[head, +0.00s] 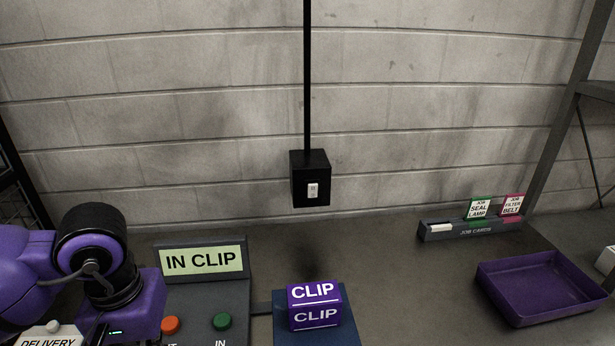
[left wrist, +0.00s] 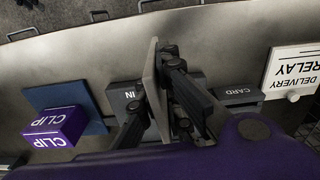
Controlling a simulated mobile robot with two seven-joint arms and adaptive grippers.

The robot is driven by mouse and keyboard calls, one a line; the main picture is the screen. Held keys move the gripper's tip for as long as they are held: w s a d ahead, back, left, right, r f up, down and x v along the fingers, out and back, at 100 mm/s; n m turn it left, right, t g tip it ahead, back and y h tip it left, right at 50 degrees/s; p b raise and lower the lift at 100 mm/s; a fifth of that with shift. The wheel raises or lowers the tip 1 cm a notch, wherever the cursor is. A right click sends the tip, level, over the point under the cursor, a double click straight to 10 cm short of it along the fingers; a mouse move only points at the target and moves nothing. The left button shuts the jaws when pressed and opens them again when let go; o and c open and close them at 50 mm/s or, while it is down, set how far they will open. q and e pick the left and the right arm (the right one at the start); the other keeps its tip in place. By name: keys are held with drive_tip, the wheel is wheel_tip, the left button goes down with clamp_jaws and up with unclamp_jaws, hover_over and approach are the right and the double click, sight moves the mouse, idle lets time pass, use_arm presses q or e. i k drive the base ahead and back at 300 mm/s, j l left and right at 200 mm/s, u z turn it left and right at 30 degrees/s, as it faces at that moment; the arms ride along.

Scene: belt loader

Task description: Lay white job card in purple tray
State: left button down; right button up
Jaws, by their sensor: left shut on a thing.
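The purple tray (head: 540,287) lies on the bench at the right of the head view; it looks empty. My left gripper (left wrist: 158,105) shows in the left wrist view, shut on a thin flat card (left wrist: 154,75), which I take to be the white job card. The card is seen nearly edge-on and shaded, so its print cannot be read. In the head view my left arm is at the lower left, far from the tray, and its fingers are out of view. My right gripper is not in view.
The job card rack (head: 470,230) holds a green-edged card (head: 480,209) and a pink-edged card (head: 512,206); its left place shows white. The purple CLIP box (head: 314,306) stands between the IN CLIP console (head: 202,260) and the tray. A black box (head: 310,178) hangs above the bench.

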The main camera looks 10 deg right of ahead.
sight(536, 291)
drive_tip(key=k+z, duration=0.25)
drive_tip(key=k+l+z, duration=0.1)
drive_tip(key=k+z, duration=0.15)
drive_tip(key=l+z, duration=0.1)
drive_tip(key=z, duration=0.35)
drive_tip(key=i+l+z, duration=0.1)
drive_tip(key=z, duration=0.3)
drive_tip(key=i+z, duration=0.1)
drive_tip(key=z, duration=0.35)
drive_tip(key=i+l, duration=0.25)
drive_tip(key=i, duration=0.2)
drive_tip(key=i+l, duration=0.55)
drive_tip(key=i, duration=0.3)
